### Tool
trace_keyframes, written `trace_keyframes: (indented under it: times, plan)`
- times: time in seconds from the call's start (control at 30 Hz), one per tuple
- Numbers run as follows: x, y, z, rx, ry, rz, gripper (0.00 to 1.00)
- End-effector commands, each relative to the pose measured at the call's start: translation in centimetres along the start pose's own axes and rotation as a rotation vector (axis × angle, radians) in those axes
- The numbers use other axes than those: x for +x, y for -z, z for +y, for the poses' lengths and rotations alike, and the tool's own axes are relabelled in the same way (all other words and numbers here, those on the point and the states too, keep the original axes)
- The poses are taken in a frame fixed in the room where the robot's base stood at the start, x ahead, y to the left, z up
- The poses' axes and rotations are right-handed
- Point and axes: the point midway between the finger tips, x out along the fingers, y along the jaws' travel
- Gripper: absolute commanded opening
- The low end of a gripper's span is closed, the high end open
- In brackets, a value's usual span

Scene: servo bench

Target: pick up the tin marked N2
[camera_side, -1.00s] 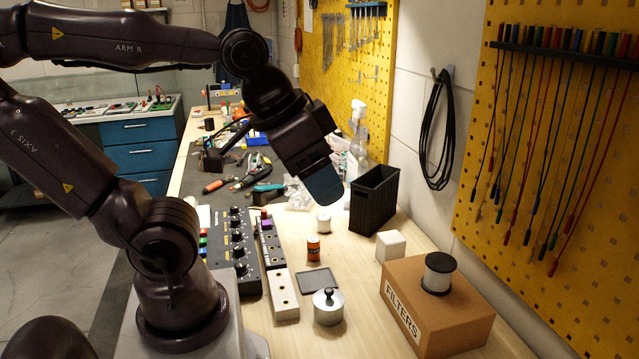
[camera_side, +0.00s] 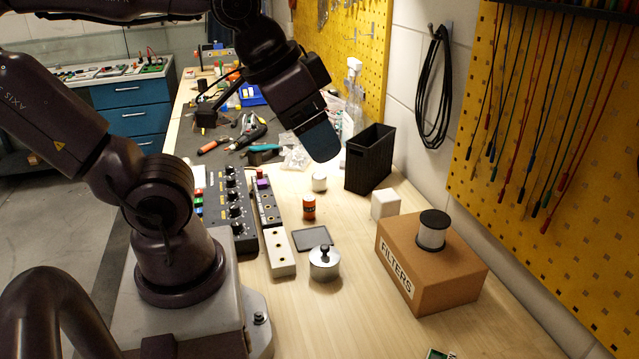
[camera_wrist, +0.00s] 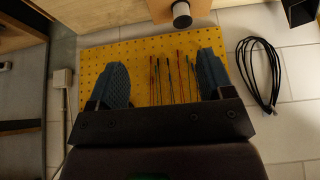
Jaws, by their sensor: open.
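No N2 mark is readable on either one. My gripper (camera_side: 321,148) is in the air above and behind them, apart from both, its blue fingers tilted down to the right. In the wrist view my gripper (camera_wrist: 161,82) shows two blue fingers spread wide with nothing between them. Neither small cylinder can be made out in the wrist view.
A black bin (camera_side: 369,160), white cube (camera_side: 385,204) and cardboard FILTERS box (camera_side: 432,268) with a black-capped cylinder (camera_side: 432,230) stand right. A lidded metal pot (camera_side: 324,264), dark flat plate (camera_side: 312,239) and knob panel (camera_side: 232,208) lie nearer. The front bench is mostly clear.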

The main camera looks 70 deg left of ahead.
Motion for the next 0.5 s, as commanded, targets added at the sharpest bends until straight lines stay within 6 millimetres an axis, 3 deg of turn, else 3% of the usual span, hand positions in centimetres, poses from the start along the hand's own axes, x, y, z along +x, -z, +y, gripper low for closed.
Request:
trace_keyframes:
  times: [0.27, 0.37, 0.5]
  plan:
    - [0.3, 0.6, -0.6, 0.014, 0.02, -0.022, 0.74]
    - [1.2, 1.9, -2.0, 0.048, 0.063, -0.074, 0.74]
    - [3.6, 4.5, -5.4, 0.133, 0.156, -0.191, 0.74]
